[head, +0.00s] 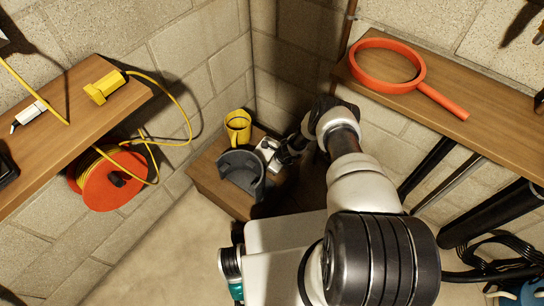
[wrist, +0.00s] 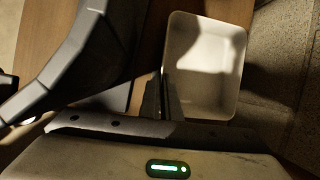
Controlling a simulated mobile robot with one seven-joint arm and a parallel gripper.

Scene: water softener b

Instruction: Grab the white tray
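The white tray (wrist: 222,60) is a small, deep, rounded rectangle, seen from above in the wrist view. Its inside is empty apart from a shadow. In the head view the tray (head: 266,147) is small and partly hidden by my gripper (head: 284,152). In the wrist view the two dark fingers of my gripper (wrist: 162,84) are close together at the tray's left rim. One finger is on the inner side and one on the outer side, with the wall between them. Whether the tray is lifted off the wood cannot be told.
A dark grey curved object (head: 241,172) stands just left of the tray on a low wooden surface (head: 206,180).

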